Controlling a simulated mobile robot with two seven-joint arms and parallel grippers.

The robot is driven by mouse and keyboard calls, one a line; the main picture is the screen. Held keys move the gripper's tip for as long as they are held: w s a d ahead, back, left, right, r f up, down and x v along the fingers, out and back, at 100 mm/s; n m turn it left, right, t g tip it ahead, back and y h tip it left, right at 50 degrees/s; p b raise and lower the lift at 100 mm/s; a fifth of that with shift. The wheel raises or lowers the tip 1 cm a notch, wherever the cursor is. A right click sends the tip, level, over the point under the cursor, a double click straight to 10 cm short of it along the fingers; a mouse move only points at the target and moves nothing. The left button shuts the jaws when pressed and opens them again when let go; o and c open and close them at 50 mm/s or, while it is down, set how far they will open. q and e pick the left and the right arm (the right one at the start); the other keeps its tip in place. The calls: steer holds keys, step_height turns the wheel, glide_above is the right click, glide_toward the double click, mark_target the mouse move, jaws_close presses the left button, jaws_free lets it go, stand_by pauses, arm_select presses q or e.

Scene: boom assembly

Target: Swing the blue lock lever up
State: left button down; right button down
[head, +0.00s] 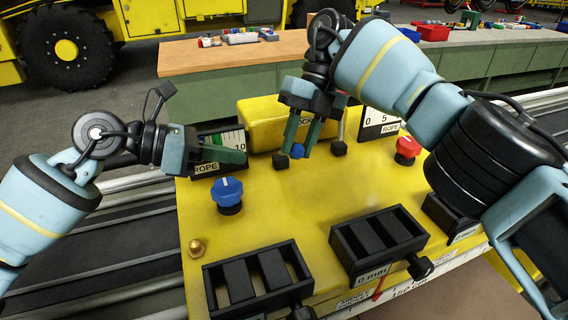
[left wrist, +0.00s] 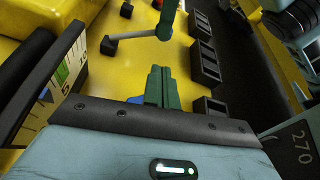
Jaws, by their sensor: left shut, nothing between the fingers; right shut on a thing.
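The blue lock lever (head: 297,151) shows its blue knob in the head view, in front of the yellow box marked with partly hidden lettering. My right gripper (head: 297,147) reaches down from above and is shut on this lever; the fingers and hand hide most of its stem. My left gripper (head: 240,154) is shut and empty, to the left of the lever, in front of a gauge (head: 232,138) marked ROPE. In the left wrist view my left fingers (left wrist: 160,75) are together, apart from the levers.
A blue knob (head: 228,190), a red knob (head: 406,147) and black-framed slots (head: 257,281) sit on the yellow panel (head: 300,215). The panel's middle is clear.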

arm_select(q)
steer(key=shift+x, duration=5.25)
steer(key=shift+s, duration=0.1)
steer(key=shift+w+a+r, duration=0.1)
steer(key=shift+w+r, duration=0.1)
steer(key=shift+r, duration=0.25)
steer(key=shift+w+r, duration=0.15)
steer(key=shift+r, duration=0.35)
arm_select(e)
steer(key=c, duration=1.1)
jaws_free()
steer(key=shift+f, duration=0.1)
steer(key=shift+a, duration=0.1)
